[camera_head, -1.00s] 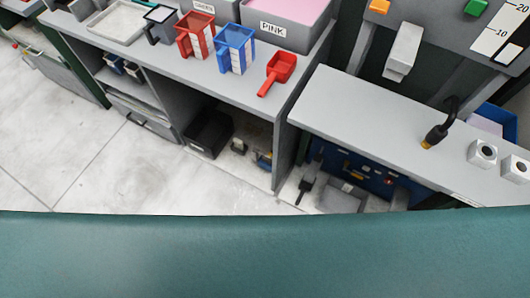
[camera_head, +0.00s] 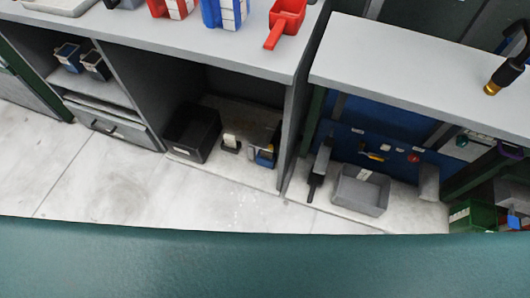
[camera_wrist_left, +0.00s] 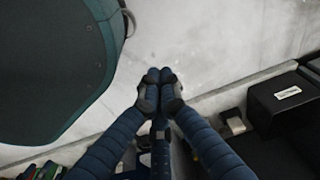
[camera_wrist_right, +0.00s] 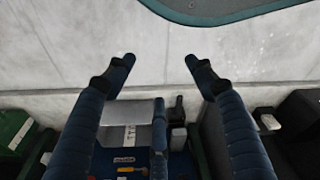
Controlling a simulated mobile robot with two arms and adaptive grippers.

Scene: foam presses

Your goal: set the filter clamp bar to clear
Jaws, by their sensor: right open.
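I cannot make out for certain which part is the filter clamp bar, or its setting. Under the right bench, the head view shows a blue panel (camera_head: 345,142) with small yellow and red parts, and a dark upright lever-like piece (camera_head: 320,165) beside a grey bin (camera_head: 361,190). My left gripper (camera_wrist_left: 160,76) is shut, its fingertips together with nothing visible between them, above the floor. My right gripper (camera_wrist_right: 158,62) is open and empty, with the grey bin (camera_wrist_right: 138,112) beyond and between its fingers. Neither gripper shows in the head view.
A black bin (camera_head: 191,132) stands on the low shelf under the left bench. A green crate (camera_head: 473,214) is at the lower right. The pale floor (camera_head: 110,175) in front is clear.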

